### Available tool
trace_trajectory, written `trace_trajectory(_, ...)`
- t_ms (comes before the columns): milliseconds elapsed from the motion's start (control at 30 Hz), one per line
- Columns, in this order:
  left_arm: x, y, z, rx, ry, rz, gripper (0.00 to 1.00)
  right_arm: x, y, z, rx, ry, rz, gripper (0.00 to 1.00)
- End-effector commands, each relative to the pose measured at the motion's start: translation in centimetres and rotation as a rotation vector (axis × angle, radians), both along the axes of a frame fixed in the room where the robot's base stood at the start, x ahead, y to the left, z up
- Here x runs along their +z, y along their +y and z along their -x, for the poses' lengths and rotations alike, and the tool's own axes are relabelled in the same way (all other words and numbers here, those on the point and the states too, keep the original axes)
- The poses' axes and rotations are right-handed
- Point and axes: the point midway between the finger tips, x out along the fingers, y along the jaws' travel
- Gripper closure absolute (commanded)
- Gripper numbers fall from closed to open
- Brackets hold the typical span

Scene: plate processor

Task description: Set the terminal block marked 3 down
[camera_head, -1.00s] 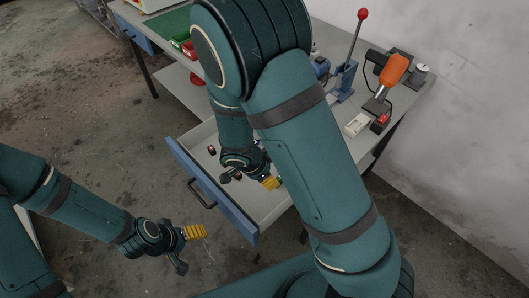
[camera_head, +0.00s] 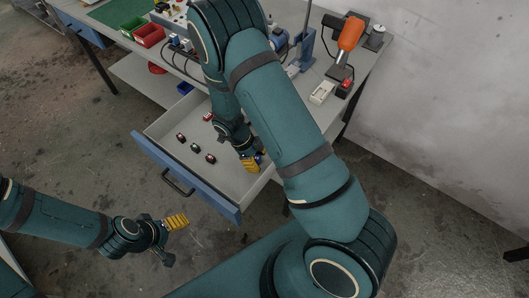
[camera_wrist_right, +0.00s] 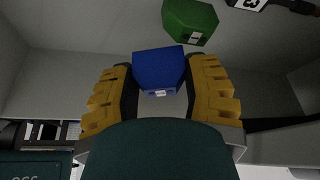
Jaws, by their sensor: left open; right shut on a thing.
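My right gripper (camera_head: 252,163) is at the right end of the open drawer (camera_head: 226,184). In the right wrist view its yellow fingers (camera_wrist_right: 160,90) are shut on a blue block (camera_wrist_right: 158,68) with a small white label. The label is too small to read, so I cannot tell whether it is the terminal block marked 3. The block is hidden in the head view, and I cannot tell whether it touches the drawer floor. My left gripper (camera_head: 177,221) is open and empty, in front of the drawer above the floor.
A green block (camera_wrist_right: 190,20) lies beyond the blue one. A dark piece with a white label (camera_wrist_right: 250,3) is cut off at the top. Several small dark-and-red pieces (camera_head: 195,148) lie in the drawer's left part. The workbench (camera_head: 312,125) stands behind, with a press and orange-handled tool.

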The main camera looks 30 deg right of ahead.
Motion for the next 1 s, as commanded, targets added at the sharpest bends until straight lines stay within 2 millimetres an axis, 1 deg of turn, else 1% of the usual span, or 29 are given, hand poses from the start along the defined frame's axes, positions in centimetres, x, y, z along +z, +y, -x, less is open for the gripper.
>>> trace_trajectory(33,-0.2,0.0,0.0,0.0,-0.001,0.0,0.22,-0.5,-0.8,-0.3,-0.004,0.0,0.0,0.78)
trace_trajectory(100,-0.2,0.0,-0.1,0.001,-0.002,0.0,0.22,-0.9,-1.5,-0.6,-0.001,0.0,0.0,0.78)
trace_trajectory(267,-0.3,0.0,-0.1,0.001,-0.002,0.0,0.22,-1.3,-2.4,-1.0,0.001,0.0,0.0,0.78)
trace_trajectory(400,-0.6,0.0,-0.1,0.001,-0.003,0.0,0.22,-2.3,-4.0,-1.6,-0.001,0.0,0.0,0.78)
trace_trajectory(500,-0.8,0.0,-0.2,0.001,-0.005,-0.001,0.22,-3.2,-4.7,-1.9,0.0,0.001,-0.001,0.78)
trace_trajectory(600,-0.8,0.0,-0.2,0.001,-0.005,-0.001,0.22,-3.5,-5.0,-2.1,0.001,0.0,-0.001,0.78)
trace_trajectory(833,-0.8,0.0,-0.2,0.001,-0.005,-0.001,0.22,-3.5,-5.0,-2.1,0.002,0.0,-0.001,0.78)
trace_trajectory(967,-1.2,0.0,-0.2,0.001,-0.006,-0.001,0.22,-3.8,-5.0,-2.1,0.003,-0.001,-0.001,0.78)
trace_trajectory(1000,-1.2,0.0,-0.3,0.002,-0.007,-0.001,0.22,-3.9,-5.0,-2.1,0.003,-0.001,-0.001,0.45)
